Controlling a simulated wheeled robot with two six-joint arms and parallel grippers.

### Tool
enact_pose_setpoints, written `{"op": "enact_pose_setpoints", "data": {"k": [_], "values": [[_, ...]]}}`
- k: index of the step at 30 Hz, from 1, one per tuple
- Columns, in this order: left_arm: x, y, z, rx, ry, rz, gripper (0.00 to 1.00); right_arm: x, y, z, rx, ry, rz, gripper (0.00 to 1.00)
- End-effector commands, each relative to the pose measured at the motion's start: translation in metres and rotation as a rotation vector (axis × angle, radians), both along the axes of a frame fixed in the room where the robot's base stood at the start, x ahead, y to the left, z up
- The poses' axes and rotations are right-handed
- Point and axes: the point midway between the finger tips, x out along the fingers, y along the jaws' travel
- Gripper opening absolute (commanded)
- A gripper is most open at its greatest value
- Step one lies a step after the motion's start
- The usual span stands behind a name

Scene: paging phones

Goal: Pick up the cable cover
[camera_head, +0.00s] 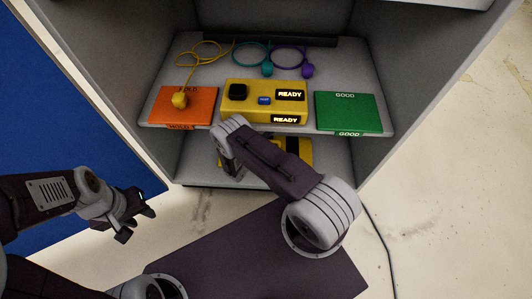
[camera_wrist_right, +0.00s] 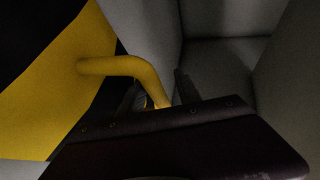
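No thing is clearly marked as the cable cover. A yellow and black object (camera_head: 306,150) on the lower shelf is partly hidden by my right arm. The right wrist view shows a yellow panel with a bent yellow handle (camera_wrist_right: 125,66). My right gripper (camera_head: 232,168) is at the front of the lower shelf. In the wrist view its dark fingertips (camera_wrist_right: 158,96) lie around the handle's end; whether they grip it is hidden. My left gripper (camera_head: 138,217) is open and empty, low at the left, away from the shelves.
The upper shelf holds an orange HOLD pad (camera_head: 184,108) with a yellow plug, a yellow READY box (camera_head: 250,112), a green GOOD pad (camera_head: 348,113), and teal (camera_head: 250,52) and purple (camera_head: 290,50) cables. Grey cabinet walls (camera_head: 397,110) stand close on both sides of the shelves.

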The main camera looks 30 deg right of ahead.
Motion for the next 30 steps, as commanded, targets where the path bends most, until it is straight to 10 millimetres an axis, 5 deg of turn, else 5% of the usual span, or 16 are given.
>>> {"op": "enact_pose_setpoints", "data": {"k": [5,9,30], "values": [[0.0001,0.0,0.0011,0.0,0.0,0.0,0.36,0.0002,0.0,0.0011,0.0,0.0,0.001,0.4],[0.0001,0.0,0.0011,0.0,0.0,0.0,0.36,0.0001,0.0003,0.001,0.0,0.0,0.0,0.01],[0.0001,0.0,0.0011,0.0,0.0,0.0,0.36,-0.0003,0.0004,0.0007,0.002,-0.001,-0.002,0.0]]}}
